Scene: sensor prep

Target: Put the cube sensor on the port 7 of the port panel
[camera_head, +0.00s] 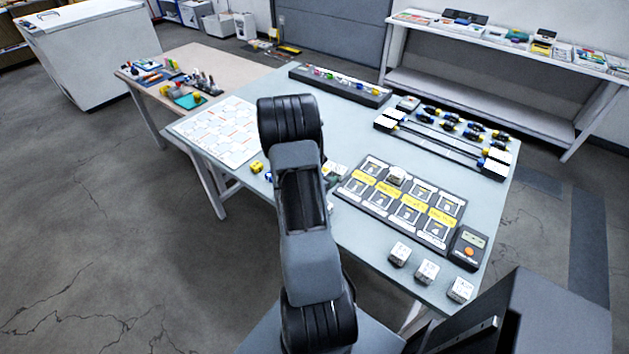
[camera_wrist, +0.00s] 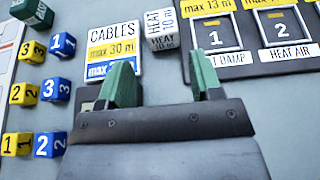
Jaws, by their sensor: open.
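The dark port panel (camera_head: 450,243) lies on the right half of the table, with two rows of white ports and yellow labels. What looks like port 7 (camera_head: 422,190) is in its far row and looks empty. One white cube sensor (camera_head: 396,176) sits on the far-row port left of it. Three more white cube sensors (camera_head: 399,252) (camera_head: 427,270) (camera_head: 461,289) stand in front of the panel. In the wrist view my gripper (camera_wrist: 163,84) is open and empty, above the table, left of ports 1 (camera_wrist: 214,38) and 2 (camera_wrist: 282,32). In the head view my arm hides it.
Yellow and blue number cubes (camera_wrist: 24,93) stand at left. A handheld meter (camera_head: 468,248) adjoins the panel. A connector rack (camera_head: 445,140) and long strip (camera_head: 340,85) lie farther back.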

